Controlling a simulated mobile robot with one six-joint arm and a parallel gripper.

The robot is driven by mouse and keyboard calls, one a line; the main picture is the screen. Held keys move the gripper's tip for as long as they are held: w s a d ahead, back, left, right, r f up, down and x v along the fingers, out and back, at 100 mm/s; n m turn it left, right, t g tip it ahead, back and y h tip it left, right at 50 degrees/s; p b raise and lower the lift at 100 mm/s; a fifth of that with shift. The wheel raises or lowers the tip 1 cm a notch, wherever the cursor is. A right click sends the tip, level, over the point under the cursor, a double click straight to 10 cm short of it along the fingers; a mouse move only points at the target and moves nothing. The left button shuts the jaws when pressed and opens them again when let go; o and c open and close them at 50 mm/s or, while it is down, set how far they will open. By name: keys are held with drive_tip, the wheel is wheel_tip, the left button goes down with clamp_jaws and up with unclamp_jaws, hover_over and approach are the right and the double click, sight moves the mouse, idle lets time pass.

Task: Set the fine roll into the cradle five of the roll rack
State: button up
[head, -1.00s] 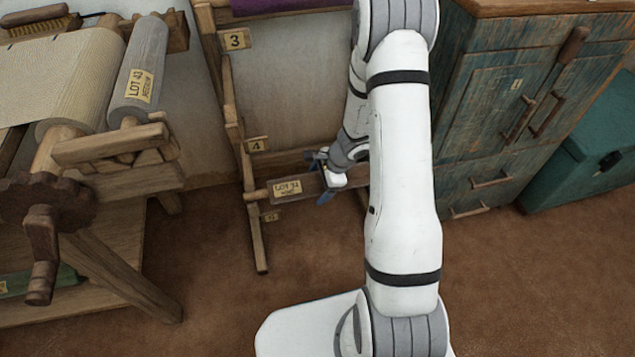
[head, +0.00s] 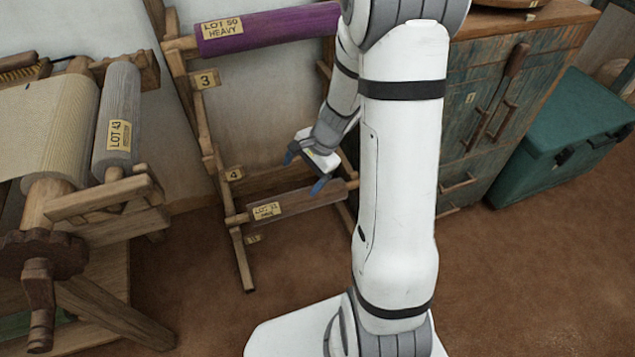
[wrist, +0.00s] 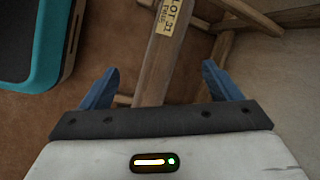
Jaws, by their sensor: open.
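The brown roll (head: 310,200), with a yellow lot tag whose small print is hard to read, lies across the lowest level of the roll rack (head: 200,120). Its ends rest at the rack's two side posts, just above a small tag (head: 253,239) that seems to read 5. My gripper (head: 305,170) is open and empty, above the roll and apart from it. In the wrist view the roll (wrist: 155,75) runs between the spread blue fingers (wrist: 159,85), its tag facing up. The roll's right end in the head view is partly near my arm.
The loom (head: 60,200) with a grey roll (head: 120,110) stands left. A worn cabinet (head: 470,110) and teal chest (head: 560,130) stand right. Floor in front is clear.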

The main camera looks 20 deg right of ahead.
drive_tip(key=s+a+r+n+h, duration=0.1)
drive_tip(key=s+r+n+h, duration=0.3)
drive_tip(key=s+r+n, duration=0.9)
drive_tip(key=s+r, duration=0.2)
drive_tip(key=s, duration=0.1)
drive_tip(key=shift+a+h, duration=0.25)
drive_tip(key=shift+h, duration=0.05)
drive_tip(key=shift+s+r, duration=0.1)
